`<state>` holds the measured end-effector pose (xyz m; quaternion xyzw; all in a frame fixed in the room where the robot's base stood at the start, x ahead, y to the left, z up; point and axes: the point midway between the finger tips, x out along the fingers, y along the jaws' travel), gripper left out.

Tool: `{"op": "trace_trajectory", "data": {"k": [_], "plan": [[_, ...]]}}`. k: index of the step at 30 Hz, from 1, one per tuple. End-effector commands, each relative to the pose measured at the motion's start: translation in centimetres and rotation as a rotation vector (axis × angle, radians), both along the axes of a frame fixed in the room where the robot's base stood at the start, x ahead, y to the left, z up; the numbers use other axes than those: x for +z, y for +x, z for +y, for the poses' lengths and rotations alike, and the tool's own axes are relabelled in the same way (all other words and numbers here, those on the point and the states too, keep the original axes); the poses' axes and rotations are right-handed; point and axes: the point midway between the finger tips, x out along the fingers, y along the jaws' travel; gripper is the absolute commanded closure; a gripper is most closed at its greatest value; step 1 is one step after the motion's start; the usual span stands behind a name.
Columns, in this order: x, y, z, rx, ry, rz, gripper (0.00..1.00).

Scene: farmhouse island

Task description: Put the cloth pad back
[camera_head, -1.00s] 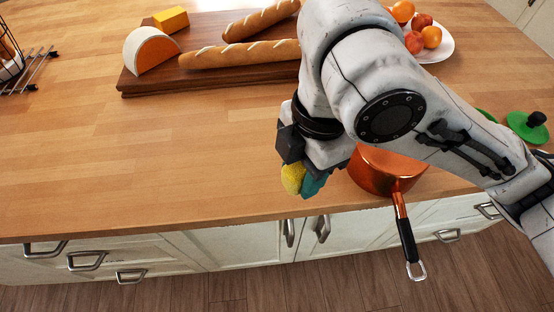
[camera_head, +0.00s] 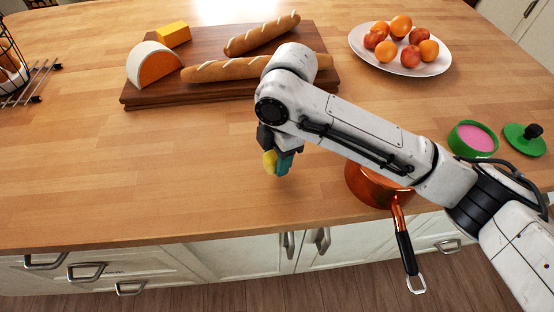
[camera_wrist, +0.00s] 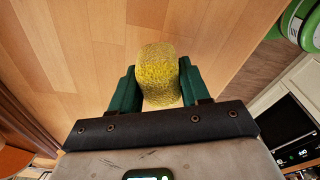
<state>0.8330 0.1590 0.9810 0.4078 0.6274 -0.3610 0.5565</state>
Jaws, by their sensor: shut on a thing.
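A yellow, rough-textured pad, which looks like the cloth pad (camera_wrist: 158,72), sits between the two teal fingers of my gripper (camera_wrist: 155,88) in the wrist view. In the head view the yellow pad (camera_head: 269,162) shows beside a teal finger of my gripper (camera_head: 279,163). My gripper is shut on the pad and points down over the wooden counter, left of the copper pot. I cannot tell how far the pad is above the counter.
The copper pot (camera_head: 364,188) stands at the front edge, its handle jutting out. Behind are a board (camera_head: 150,96) with bread and cheese, and a fruit plate (camera_head: 440,68). A green bowl (camera_head: 456,140) and green lid (camera_head: 524,138) stand right.

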Motion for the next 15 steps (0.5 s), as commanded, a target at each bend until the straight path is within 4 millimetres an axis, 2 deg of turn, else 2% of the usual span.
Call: {"op": "trace_trajectory", "data": {"k": [6, 15], "plan": [[-2.0, -0.1, 0.0, 0.001, 0.0, 0.002, 0.95], [-2.3, -0.1, 0.0, 0.0, 0.0, 0.002, 0.95]]}}
